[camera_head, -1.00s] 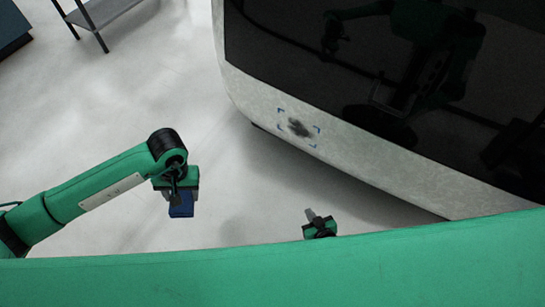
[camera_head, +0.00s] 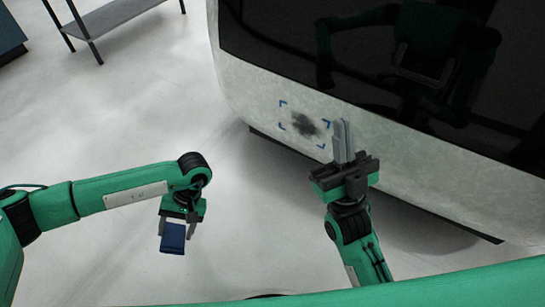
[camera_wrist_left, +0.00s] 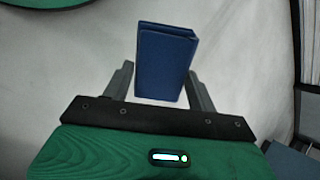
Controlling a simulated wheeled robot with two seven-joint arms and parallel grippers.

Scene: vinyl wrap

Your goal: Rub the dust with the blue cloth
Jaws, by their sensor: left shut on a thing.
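The blue cloth (camera_head: 172,238) is a folded block in my left gripper (camera_head: 180,219), held above the floor at lower left. In the left wrist view the blue cloth (camera_wrist_left: 165,62) sits between the two fingers of my left gripper (camera_wrist_left: 158,85). The dust (camera_head: 305,124) is a dark smudge on the pale lower part of a large panel, framed by blue corner marks (camera_head: 325,126). My left gripper is apart from the panel, below and left of the dust. My right gripper (camera_head: 342,135) is empty, its fingers close together and upright, just right of the dust in the picture.
The large panel (camera_head: 400,150) has a dark glossy upper part with my reflection in it. A grey shelf (camera_head: 108,15) stands at the far upper left. Pale floor between my left arm and the panel is clear.

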